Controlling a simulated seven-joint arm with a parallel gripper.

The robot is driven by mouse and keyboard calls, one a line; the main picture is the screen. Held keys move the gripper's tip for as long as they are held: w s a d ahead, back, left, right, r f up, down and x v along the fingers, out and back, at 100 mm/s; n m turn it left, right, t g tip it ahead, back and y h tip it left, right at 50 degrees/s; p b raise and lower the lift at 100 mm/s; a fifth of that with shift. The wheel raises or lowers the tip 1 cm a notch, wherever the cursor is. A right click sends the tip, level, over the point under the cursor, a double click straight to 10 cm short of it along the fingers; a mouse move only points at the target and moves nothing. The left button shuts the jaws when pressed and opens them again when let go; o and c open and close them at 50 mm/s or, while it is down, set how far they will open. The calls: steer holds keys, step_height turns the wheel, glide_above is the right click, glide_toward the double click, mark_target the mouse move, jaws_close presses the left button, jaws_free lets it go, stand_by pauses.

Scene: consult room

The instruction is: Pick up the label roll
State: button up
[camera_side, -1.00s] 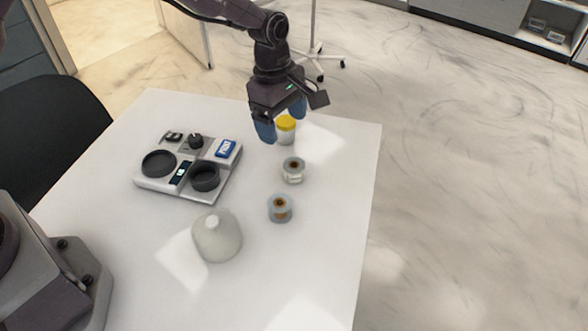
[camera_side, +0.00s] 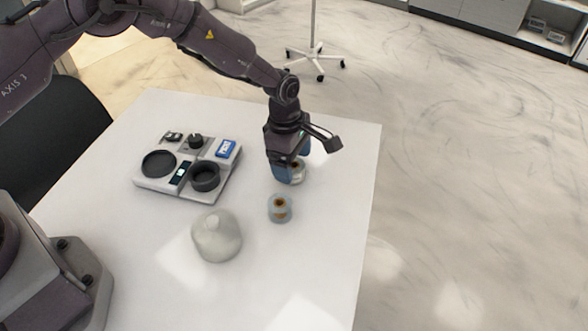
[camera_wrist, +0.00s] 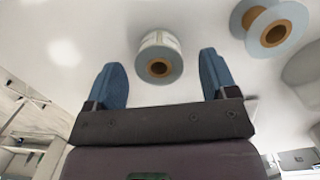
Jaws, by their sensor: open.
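A label roll (camera_wrist: 168,38), with grey-blue flanges, a brown core and a pale printed wrap, lies ahead of my gripper (camera_wrist: 161,70) in the wrist view, between the lines of its two blue fingers. In the side view my gripper (camera_side: 291,165) is low over the table, and the roll (camera_side: 298,178) is partly hidden by the fingers. The jaws are open, and I cannot tell whether a finger touches it. A second, similar spool (camera_side: 280,208) stands nearer the side camera; it also shows at upper right in the wrist view (camera_wrist: 268,30), with no printed wrap seen.
A grey tray (camera_side: 150,183) with round cups and a blue-labelled item (camera_side: 226,148) is left of my gripper. A pale rounded bottle (camera_side: 217,238) stands at the front. The white table (camera_side: 330,240) is clear on the right.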

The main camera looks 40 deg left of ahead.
step_height(320, 180, down, 2)
steer(key=shift+d+f, duration=0.15)
steer(key=shift+f, duration=0.05)
steer(key=c, duration=1)
steer(key=shift+r, duration=0.15)
